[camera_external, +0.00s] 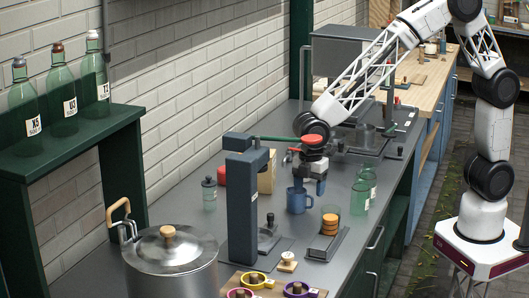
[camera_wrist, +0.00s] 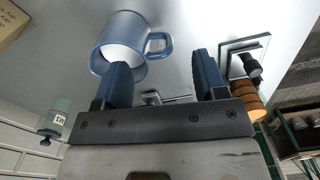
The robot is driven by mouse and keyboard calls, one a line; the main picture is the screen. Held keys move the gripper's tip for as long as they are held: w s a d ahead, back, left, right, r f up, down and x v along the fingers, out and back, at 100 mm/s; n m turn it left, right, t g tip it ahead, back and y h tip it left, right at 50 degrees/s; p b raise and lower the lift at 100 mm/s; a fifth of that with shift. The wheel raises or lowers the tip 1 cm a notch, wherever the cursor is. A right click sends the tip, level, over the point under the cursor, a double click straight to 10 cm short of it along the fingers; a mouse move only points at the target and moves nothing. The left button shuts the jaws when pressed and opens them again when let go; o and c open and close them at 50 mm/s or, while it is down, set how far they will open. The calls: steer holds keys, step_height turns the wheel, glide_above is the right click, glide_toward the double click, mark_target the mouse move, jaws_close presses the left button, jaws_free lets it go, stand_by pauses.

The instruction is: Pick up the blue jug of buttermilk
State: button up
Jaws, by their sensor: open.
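The blue jug (camera_external: 297,201) stands upright on the grey counter, with its handle toward the right in the external view. White contents, which look like buttermilk, show in its mouth in the wrist view, where the jug (camera_wrist: 122,40) is at the upper left. My gripper (camera_external: 314,186) is just above and beside the jug in the external view. In the wrist view the two blue fingers of my gripper (camera_wrist: 164,75) are spread apart with nothing between them. The left finger overlaps the jug's near rim in the picture; I cannot tell whether it touches.
Green glass jars (camera_external: 360,197) stand right of the jug. A stack of orange discs (camera_external: 330,224) is in front, by a grey stand. A dark blue column press (camera_external: 243,205) stands to the left. A small labelled bottle (camera_external: 209,195) and a tan box (camera_external: 267,172) are behind.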

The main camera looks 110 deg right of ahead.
steer(key=shift+d+f, duration=0.1)
steer(key=shift+f, duration=2.45)
steer(key=c, duration=1.2)
steer(key=shift+o, duration=0.2)
steer(key=shift+r, duration=0.35)
steer(key=shift+r, duration=4.5)
steer(key=shift+r, duration=0.15)
